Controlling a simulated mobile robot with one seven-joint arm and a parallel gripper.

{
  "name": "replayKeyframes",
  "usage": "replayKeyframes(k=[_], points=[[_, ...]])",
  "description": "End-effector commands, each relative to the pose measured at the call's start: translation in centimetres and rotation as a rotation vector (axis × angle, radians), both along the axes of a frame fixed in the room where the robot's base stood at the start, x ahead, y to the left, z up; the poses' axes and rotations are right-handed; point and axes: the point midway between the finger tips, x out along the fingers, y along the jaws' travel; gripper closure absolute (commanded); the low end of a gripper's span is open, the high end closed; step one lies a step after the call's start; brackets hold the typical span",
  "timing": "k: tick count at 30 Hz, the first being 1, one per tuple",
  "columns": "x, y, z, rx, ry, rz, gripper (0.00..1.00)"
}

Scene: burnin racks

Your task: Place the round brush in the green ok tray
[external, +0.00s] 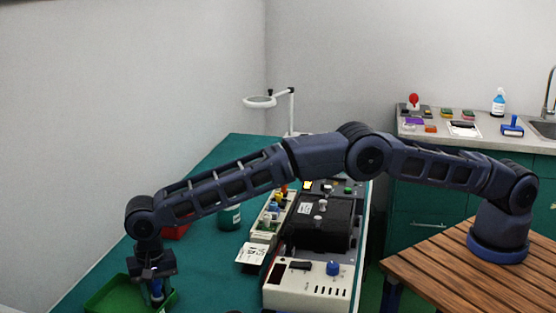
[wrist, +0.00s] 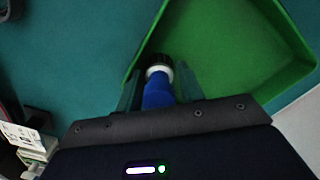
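The round brush has a blue handle (wrist: 158,93), a white collar and dark round bristles. My gripper (wrist: 158,88) is shut on the blue handle, with a finger on each side. In the external view my gripper (external: 153,277) points down at the lower left, with the blue brush (external: 157,290) below it. The green ok tray (external: 108,296) lies on the teal bench there. In the wrist view the bristles overlap the rim of the green tray (wrist: 235,45) near one corner. I cannot tell whether the brush touches the tray.
A red tray (external: 176,233) and a teal container (external: 230,217) stand behind on the bench. A white labelled card (external: 251,255), a black unit (external: 320,222) and a white instrument box (external: 305,285) lie to the right. A wall borders the bench's left side.

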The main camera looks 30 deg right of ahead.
Motion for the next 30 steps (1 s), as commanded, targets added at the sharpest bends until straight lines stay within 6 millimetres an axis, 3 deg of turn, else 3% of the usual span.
replayKeyframes(k=[5, 10, 24, 30], points=[[0.0, 0.0, 0.1, 0.0, 0.0, 0.0, 0.62], [0.0, 0.1, 1.4, 0.002, 0.0, 0.0, 0.62], [0.0, 0.1, 9.8, 0.002, -0.001, 0.0, 0.62], [0.0, 0.1, 11.8, 0.001, 0.0, 0.0, 0.62]])
